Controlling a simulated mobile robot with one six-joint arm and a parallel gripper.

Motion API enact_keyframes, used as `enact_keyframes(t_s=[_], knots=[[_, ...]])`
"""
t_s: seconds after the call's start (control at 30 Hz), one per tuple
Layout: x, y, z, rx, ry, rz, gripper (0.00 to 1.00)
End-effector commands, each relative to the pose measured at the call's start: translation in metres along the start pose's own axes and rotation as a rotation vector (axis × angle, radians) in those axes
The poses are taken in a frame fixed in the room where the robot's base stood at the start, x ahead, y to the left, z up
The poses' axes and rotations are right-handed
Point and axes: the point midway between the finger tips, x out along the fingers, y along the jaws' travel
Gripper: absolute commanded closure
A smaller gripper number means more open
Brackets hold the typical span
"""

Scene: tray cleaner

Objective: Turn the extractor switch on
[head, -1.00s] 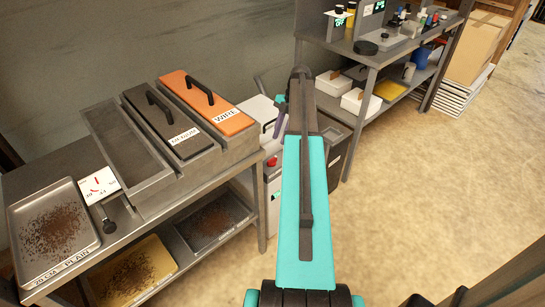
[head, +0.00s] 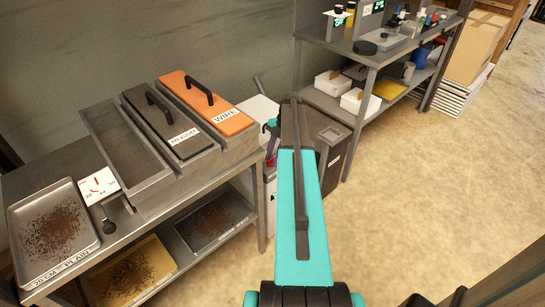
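My arm reaches away from me across the middle of the head view. Its far end, with a small teal and dark part of my gripper (head: 271,148), is beside a white and grey unit (head: 259,112) behind the end of the left bench. A little red shows on this unit close to the gripper. My arm hides much of the unit. I cannot make out the extractor switch itself or its position. The fingers are too small and too covered to tell whether they are open or shut, or whether they touch anything.
The left bench holds a soiled tray (head: 88,216), a small dial card (head: 99,184), a grey lidded box (head: 175,134) and an orange lidded one (head: 222,115). A dark bin (head: 333,142) stands right of my arm. The floor at right is clear.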

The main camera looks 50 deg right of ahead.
Motion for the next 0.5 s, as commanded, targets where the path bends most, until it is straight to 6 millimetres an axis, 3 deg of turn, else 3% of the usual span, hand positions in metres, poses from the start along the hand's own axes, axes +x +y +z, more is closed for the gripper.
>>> enact_keyframes(t_s=[0.17,0.33,0.5], knots=[[0.0000,0.0002,-0.0003,0.000,0.000,0.000,0.73],[-0.0001,0.0003,-0.0005,-0.001,0.000,-0.001,1.00],[0.0000,0.0003,-0.0006,0.000,0.000,-0.001,1.00]])
